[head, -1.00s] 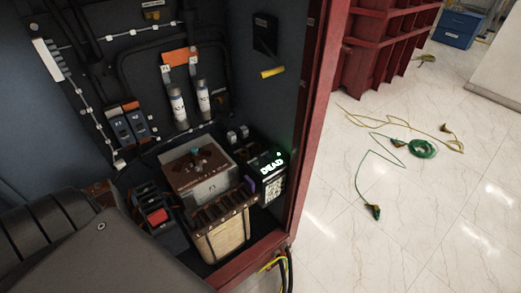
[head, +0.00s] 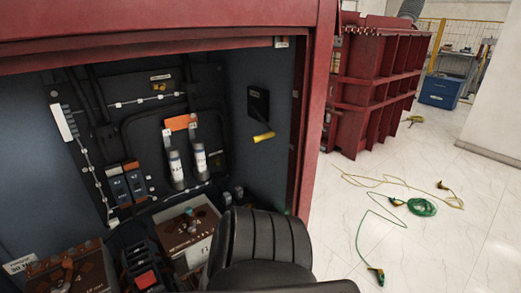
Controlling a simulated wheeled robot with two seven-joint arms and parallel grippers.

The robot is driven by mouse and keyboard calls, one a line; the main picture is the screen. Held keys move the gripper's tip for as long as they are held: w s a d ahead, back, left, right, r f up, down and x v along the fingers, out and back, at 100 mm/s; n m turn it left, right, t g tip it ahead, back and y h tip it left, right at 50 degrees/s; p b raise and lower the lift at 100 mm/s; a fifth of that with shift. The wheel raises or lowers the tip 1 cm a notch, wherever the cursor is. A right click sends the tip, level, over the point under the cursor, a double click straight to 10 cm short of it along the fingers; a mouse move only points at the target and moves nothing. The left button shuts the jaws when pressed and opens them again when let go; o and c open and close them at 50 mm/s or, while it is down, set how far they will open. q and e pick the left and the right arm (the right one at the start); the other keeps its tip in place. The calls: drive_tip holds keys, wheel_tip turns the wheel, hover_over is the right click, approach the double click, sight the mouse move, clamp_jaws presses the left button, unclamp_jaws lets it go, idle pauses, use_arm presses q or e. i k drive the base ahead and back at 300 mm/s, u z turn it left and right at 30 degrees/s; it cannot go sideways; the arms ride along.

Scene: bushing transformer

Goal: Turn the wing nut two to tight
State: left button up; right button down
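Inside the red cabinet, a metal box (head: 182,237) stands low at the centre with a small knob-like fitting (head: 188,212) on its top. A brown-topped box (head: 92,275) at the lower left has another small fitting (head: 68,263) on it. These fittings may be wing nuts; they are too small to tell, and I cannot read which is number two. Neither gripper shows in the head view.
The red cabinet frame (head: 304,120) edges the opening at top and right. Two grey cylindrical fuses (head: 175,168) stand on the back panel, and a yellow handle (head: 264,137) sticks out from the side wall. Green cable (head: 421,207) lies on the open floor at right.

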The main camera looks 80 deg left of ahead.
sight(192, 229)
drive_tip(key=z, duration=0.05)
drive_tip(key=i, duration=0.65)
drive_tip(key=u, duration=1.85)
